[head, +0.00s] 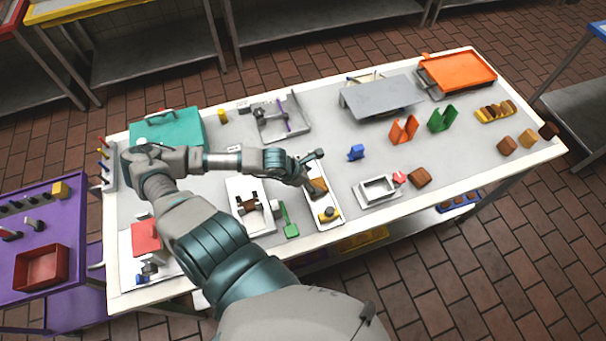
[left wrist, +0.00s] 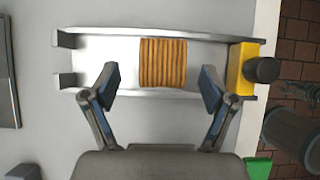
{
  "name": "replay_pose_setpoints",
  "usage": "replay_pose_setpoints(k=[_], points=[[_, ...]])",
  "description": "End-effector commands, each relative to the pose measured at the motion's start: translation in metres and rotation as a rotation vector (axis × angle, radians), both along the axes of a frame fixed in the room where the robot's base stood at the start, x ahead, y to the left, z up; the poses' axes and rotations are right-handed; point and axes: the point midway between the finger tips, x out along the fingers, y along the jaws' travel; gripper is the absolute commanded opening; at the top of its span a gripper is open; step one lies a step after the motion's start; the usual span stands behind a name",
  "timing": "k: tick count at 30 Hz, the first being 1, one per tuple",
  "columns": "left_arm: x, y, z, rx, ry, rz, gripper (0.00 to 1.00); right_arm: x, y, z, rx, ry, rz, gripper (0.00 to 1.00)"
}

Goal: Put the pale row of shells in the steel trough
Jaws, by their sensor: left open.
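The steel trough (head: 337,203) lies near the front edge of the table, with a yellow end block (head: 328,215) and dark knob. In the left wrist view the trough (left wrist: 112,48) runs across the top, with its yellow block (left wrist: 241,68) at right. A tan-orange ribbed row of shells (left wrist: 163,63) lies between the trough's side walls; it also shows in the head view (head: 318,186). My left gripper (head: 308,172) is above the trough. In the left wrist view its fingers (left wrist: 158,80) are open, one on each side of the row, apart from it.
A green scraper (head: 288,222) lies left of the trough. A small steel tray (head: 362,191) and brown blocks (head: 420,177) are to its right. A teal case (head: 170,128) stands at the back left.

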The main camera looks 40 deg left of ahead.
Motion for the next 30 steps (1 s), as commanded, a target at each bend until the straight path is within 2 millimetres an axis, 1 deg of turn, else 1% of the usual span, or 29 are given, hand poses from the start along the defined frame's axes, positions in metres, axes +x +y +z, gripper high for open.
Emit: replay_pose_setpoints(k=[1,5,6,15,21,25,30], points=[[-0.006,0.003,0.007,0.005,0.005,-0.002,0.85,0.0,-0.003,0.005,-0.004,-0.001,0.001,0.4],[-0.014,0.008,0.023,0.002,0.006,-0.004,0.85,0.001,-0.009,0.014,-0.011,-0.001,0.001,0.4],[-0.017,0.009,0.028,-0.003,0.007,-0.002,0.85,0.001,-0.011,0.02,-0.013,-0.002,0.001,0.4],[-0.03,0.016,0.056,-0.007,0.003,0.001,0.85,0.002,-0.014,0.058,-0.017,-0.004,0.001,0.4],[-0.035,0.019,0.062,-0.003,0.0,-0.001,0.85,0.003,-0.007,0.066,-0.008,-0.004,-0.002,0.4],[-0.035,0.018,0.062,-0.002,-0.001,-0.001,0.85,0.003,0.0,0.066,-0.001,-0.004,-0.004,0.4],[-0.035,0.019,0.062,-0.003,-0.001,0.0,0.85,0.003,0.0,0.065,-0.001,-0.004,-0.003,0.4]])
